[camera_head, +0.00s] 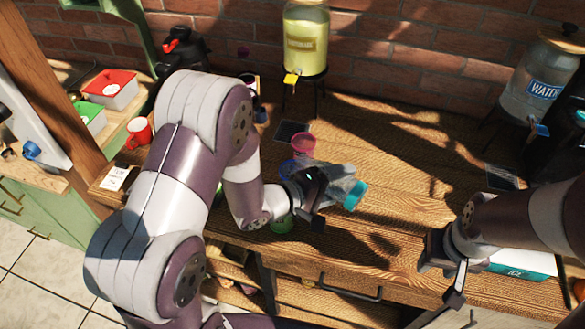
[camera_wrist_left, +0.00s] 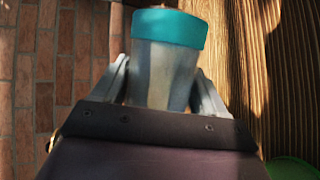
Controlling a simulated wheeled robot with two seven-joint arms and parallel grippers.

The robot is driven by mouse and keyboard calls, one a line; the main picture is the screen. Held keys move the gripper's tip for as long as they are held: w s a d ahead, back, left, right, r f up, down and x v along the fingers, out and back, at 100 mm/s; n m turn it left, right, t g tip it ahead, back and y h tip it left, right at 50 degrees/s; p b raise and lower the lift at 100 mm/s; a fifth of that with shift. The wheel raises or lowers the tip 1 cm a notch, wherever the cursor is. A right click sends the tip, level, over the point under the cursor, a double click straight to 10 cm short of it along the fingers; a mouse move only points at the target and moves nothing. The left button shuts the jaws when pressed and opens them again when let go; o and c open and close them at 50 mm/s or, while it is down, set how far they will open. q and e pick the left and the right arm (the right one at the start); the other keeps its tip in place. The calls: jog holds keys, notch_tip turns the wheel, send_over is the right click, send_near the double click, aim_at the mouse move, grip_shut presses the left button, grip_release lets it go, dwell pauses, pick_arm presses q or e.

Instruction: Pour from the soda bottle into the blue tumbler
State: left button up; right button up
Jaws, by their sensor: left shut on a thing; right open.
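The soda bottle, as I take it, is a clear grey vessel (camera_head: 344,178) with a teal end (camera_head: 355,196). My left gripper (camera_head: 322,195) is shut on it and holds it above the table, tilted, teal end to the right. In the left wrist view the bottle (camera_wrist_left: 163,75) sits between the two fingers. I see no liquid flowing. My right gripper (camera_head: 445,280) is open and empty at the right front.
A pink tumbler (camera_head: 303,145) stands behind the blue one; a green one (camera_head: 282,224) is near the front edge. A lemonade dispenser (camera_head: 305,40) and a water dispenser (camera_head: 540,80) stand at the back. An ice box (camera_head: 522,265) is beside my right arm. The middle right table is clear.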

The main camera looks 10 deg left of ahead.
pick_arm(q)
jog(key=shift+d, duration=0.2)
jog(key=shift+d, duration=0.1)
jog(key=b, duration=0.1)
jog(key=f+m+b, duration=0.1)
jog(key=f+y+b, duration=0.1)
jog(key=shift+s+d+f+b, duration=0.2)
jog(key=shift+d+b, duration=0.05)
jog(key=shift+b, duration=0.15)
jog(key=shift+s+r+m, duration=0.15)
jog(key=shift+r+m, duration=0.2)
jog(key=shift+m, duration=0.05)
jog(key=shift+d+f, duration=0.1)
jog(key=shift+f, duration=0.1)
jog(key=shift+r+m+y+p, duration=0.35)
jog(key=shift+m+y+p, duration=0.05)
jog(key=shift+y+p, duration=0.1)
jog(key=shift+a+f+y, duration=0.15)
jog(key=shift+a+y, duration=0.15)
jog(key=shift+m, duration=0.3)
